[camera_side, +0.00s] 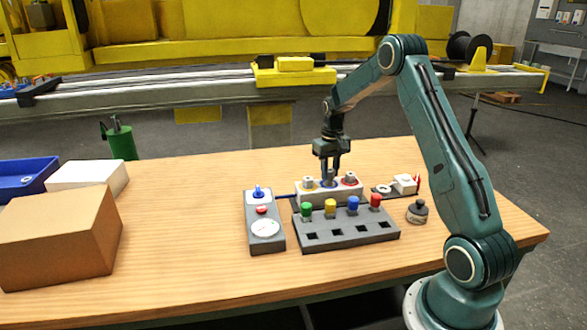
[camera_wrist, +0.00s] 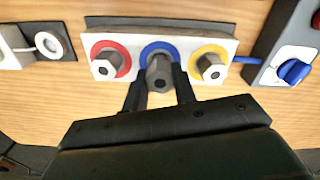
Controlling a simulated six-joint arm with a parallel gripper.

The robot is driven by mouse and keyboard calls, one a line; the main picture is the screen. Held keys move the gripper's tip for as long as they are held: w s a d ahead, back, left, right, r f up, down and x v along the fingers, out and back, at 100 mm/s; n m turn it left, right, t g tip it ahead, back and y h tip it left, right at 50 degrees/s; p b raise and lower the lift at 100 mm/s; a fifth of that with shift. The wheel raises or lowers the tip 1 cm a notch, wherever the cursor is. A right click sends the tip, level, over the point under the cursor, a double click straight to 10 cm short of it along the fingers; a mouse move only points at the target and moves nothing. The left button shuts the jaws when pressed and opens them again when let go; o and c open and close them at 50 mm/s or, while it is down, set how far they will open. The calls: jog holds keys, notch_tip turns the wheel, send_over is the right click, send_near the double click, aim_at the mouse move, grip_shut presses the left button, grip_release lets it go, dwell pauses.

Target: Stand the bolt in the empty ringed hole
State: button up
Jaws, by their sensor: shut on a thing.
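A white block (camera_side: 340,195) on the table has three ringed holes. In the wrist view, hex-headed bolts stand in the red ring (camera_wrist: 122,50) and the yellow ring (camera_wrist: 222,57). My gripper (camera_side: 329,177) points down over the blue ring (camera_wrist: 150,46) in the middle. Its fingers are shut on a grey-brown bolt (camera_wrist: 160,74), whose dark-centred head faces the wrist camera. The bolt overlaps the blue ring and looks roughly upright. Whether its lower end is inside the hole is hidden by the bolt itself and by the fingers.
A grey rack (camera_side: 345,235) with green, yellow, blue and red knobs stands in front of the block. A grey panel (camera_side: 264,230) with a blue knob and a dial is on the left. A small dark pot (camera_side: 417,212) is at right. Boxes occupy the table's left end.

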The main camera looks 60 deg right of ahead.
jog(key=shift+f, duration=0.65)
jog(key=o, duration=1)
jog(key=shift+r, duration=3.5)
